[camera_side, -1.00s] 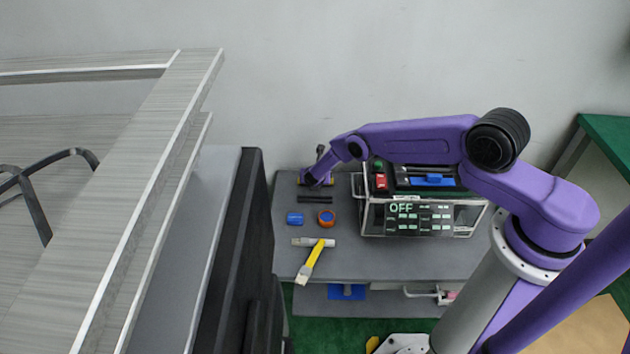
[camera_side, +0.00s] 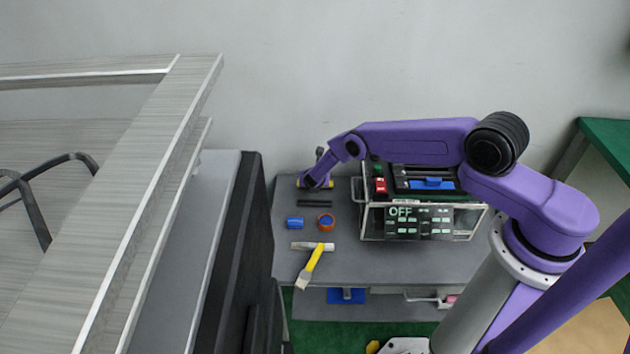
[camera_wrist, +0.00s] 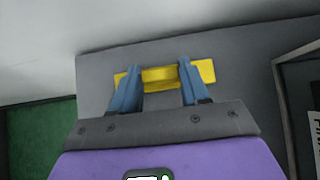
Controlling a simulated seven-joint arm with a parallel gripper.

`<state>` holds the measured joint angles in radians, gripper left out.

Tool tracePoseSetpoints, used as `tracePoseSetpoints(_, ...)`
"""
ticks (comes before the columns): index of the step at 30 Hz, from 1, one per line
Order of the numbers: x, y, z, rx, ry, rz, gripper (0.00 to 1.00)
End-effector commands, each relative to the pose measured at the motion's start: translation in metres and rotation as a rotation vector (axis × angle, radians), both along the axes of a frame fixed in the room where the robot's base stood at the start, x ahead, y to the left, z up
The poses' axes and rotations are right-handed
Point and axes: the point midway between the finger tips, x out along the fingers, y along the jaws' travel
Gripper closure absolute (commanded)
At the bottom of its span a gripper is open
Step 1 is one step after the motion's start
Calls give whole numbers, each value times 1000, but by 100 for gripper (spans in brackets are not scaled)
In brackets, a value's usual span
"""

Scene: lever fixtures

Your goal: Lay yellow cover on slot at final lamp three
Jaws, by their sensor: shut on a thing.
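The yellow cover (camera_wrist: 160,77) is a flat bar between the two blue fingers of my gripper (camera_wrist: 158,92) in the wrist view. My gripper is shut on it, and both ends of the bar stick out past the fingers. In the side view my gripper (camera_side: 315,182) is low over the back left of the grey table, and a bit of yellow shows beside it. The lever fixture (camera_side: 420,205) stands to the right, with a panel reading OFF and a red switch (camera_side: 380,185) and a blue piece (camera_side: 433,183) on top. I cannot make out the slot or lamp three.
The fixture's clear case stands just right of my gripper. A tall black panel (camera_side: 238,250) borders the left.

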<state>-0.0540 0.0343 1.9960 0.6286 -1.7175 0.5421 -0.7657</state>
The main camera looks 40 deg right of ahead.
Motion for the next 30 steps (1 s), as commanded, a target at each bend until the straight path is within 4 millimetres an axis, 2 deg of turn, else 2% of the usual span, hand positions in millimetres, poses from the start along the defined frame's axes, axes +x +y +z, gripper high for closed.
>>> tracePoseSetpoints(8,0,0,18,1,1,1,83)
tracePoseSetpoints(21,0,0,73,1,-2,1,83)
tracePoseSetpoints(30,2,1,97,1,-3,10,83)
